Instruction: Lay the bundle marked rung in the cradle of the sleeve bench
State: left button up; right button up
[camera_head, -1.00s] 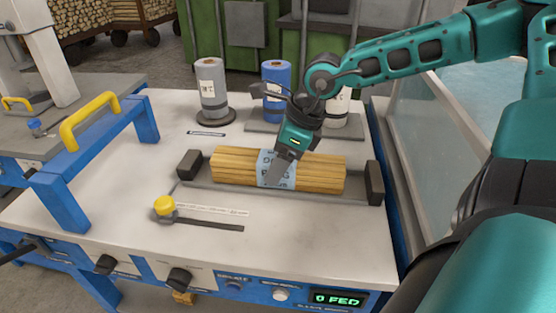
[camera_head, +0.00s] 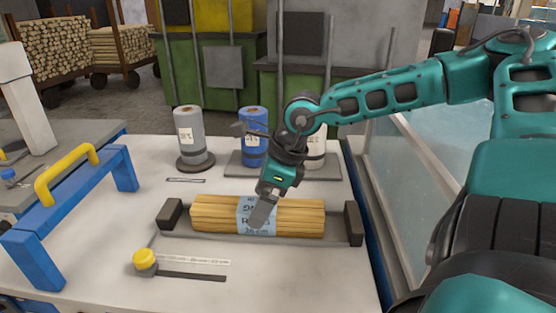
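The bundle (camera_head: 302,217) is a set of long yellow wooden sticks with a pale blue paper band around its middle. The band's print is partly covered, with an "R" showing. The bundle lies lengthwise in the cradle (camera_head: 353,224) of the bench, between its two dark end blocks. My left gripper is not in view.
Behind the cradle stand a grey roll (camera_head: 189,140), a blue roll (camera_head: 253,137) and a white roll (camera_head: 315,150). A yellow knob (camera_head: 145,260) on a slotted strip sits at the front left. A blue frame with a yellow handle (camera_head: 66,176) stands left. A glass panel borders the right.

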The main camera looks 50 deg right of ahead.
jog(key=p+v, duration=0.2)
jog(key=v, duration=0.2)
jog(key=shift+a+r, duration=0.1)
jog(key=shift+p+v, duration=0.45)
jog(key=shift+v, duration=0.4)
jog(key=v, duration=0.2)
jog(key=shift+r+p, duration=0.25)
jog(key=shift+p, duration=0.1)
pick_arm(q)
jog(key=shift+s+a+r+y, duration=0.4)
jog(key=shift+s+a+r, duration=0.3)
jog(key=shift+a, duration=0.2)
pick_arm(e)
jog(key=shift+v, duration=0.8)
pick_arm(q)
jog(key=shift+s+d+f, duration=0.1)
pick_arm(e)
jog(key=shift+s+f, duration=0.1)
